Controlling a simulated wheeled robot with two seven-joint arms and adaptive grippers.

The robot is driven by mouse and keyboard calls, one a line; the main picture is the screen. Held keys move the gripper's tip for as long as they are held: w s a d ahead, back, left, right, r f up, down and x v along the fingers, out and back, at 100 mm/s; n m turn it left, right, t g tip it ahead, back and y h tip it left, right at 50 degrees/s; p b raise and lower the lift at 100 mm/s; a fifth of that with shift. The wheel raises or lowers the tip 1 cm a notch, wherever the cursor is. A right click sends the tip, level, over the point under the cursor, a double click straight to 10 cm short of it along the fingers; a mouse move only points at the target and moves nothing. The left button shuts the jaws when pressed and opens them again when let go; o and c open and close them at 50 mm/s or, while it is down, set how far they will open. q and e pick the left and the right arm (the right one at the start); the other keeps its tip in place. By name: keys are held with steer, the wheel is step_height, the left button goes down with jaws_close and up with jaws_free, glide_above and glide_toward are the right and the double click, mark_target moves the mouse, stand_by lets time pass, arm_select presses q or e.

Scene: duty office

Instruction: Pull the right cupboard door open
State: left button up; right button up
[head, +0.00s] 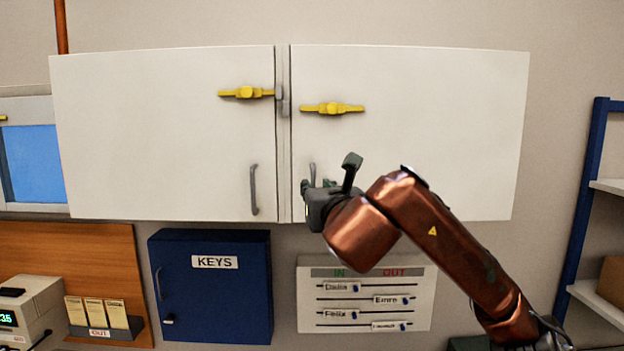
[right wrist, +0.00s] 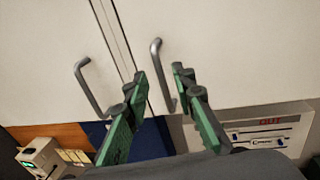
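The right cupboard door (head: 440,125) is white and looks closed. Its grey upright bar handle (head: 312,172) is near its lower left edge; in the right wrist view the handle (right wrist: 157,60) shows between my fingers. My right gripper (head: 328,178) is open in front of the door's lower left corner. Its green fingers (right wrist: 158,76) stand on either side of the handle in the wrist view, with gaps, not closed on it. How deep the handle sits between them I cannot tell. My left gripper is in neither view.
The left cupboard door (head: 160,130) is closed, with its own handle (head: 254,190). Yellow latch bars sit on the left door (head: 246,92) and right door (head: 332,108). A blue key box (head: 210,300) and an in/out board (head: 365,300) hang below. A blue-framed shelf (head: 585,200) stands at right.

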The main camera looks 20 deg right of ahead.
mark_target(313, 183)
steer(key=w, duration=0.2)
steer(key=w+p, duration=0.1)
steer(key=w, duration=0.1)
steer(key=shift+d+r+p, duration=0.15)
steer(key=shift+p, duration=0.15)
steer(key=shift+w, duration=0.55)
steer(key=shift+c, duration=0.7)
jaws_close()
